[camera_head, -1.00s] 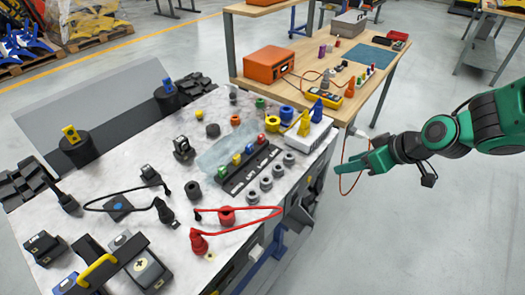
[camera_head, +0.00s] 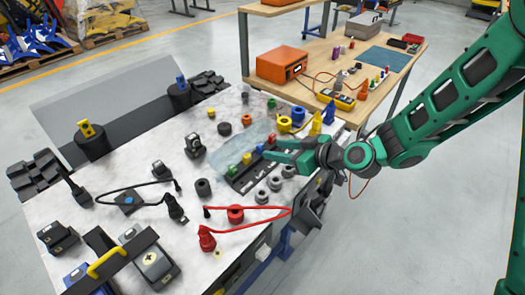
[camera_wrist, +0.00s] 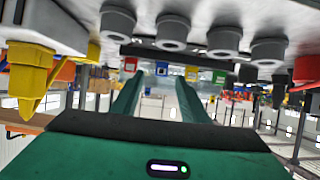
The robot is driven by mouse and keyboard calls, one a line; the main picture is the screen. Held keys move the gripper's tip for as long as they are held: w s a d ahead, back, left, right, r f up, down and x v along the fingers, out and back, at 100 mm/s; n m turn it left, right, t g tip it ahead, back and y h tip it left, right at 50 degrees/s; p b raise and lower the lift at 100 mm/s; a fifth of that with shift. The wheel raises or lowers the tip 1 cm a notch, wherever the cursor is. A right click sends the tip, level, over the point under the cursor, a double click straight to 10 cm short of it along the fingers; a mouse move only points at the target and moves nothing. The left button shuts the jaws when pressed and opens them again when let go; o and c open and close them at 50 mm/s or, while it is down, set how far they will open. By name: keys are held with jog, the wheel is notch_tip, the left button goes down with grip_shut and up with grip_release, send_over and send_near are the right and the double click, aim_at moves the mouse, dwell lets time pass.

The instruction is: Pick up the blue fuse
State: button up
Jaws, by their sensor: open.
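The blue fuse (camera_head: 259,149) stands in a black rack (camera_head: 245,186) on the grey-white worktop, between a yellow fuse (camera_head: 247,159) and a red fuse (camera_head: 270,139). A green fuse (camera_head: 233,170) is at the rack's near end. My gripper (camera_head: 270,150) is open and empty, reaching in from the right just beside the blue fuse. In the wrist view, which looks upside down, the blue fuse (camera_wrist: 162,68) appears between the two green fingers (camera_wrist: 160,82), near or past their tips. I cannot tell whether they touch it.
Several grey ring-shaped parts (camera_head: 262,198) stand close under my gripper on the near side. Yellow (camera_head: 315,124) and blue (camera_head: 328,113) pointed connectors stand behind it. A red plug (camera_head: 207,239) with a red cable lies at the front edge. A wooden bench (camera_head: 349,63) stands behind.

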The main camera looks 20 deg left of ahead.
aim_at(262, 146)
jog(key=shift+a+r+x, duration=0.1)
jog(key=shift+r+x, duration=0.05)
jog(key=shift+x, duration=0.75)
jog(key=shift+a+r+x, duration=0.1)
jog(key=shift+r+x, duration=0.05)
jog(key=shift+x, duration=0.75)
jog(key=shift+a+r+x, duration=0.1)
jog(key=shift+r+x, duration=0.05)
jog(key=shift+x, duration=0.75)
jog(key=shift+s+d, duration=0.1)
jog(key=shift+c, duration=0.3)
grip_shut()
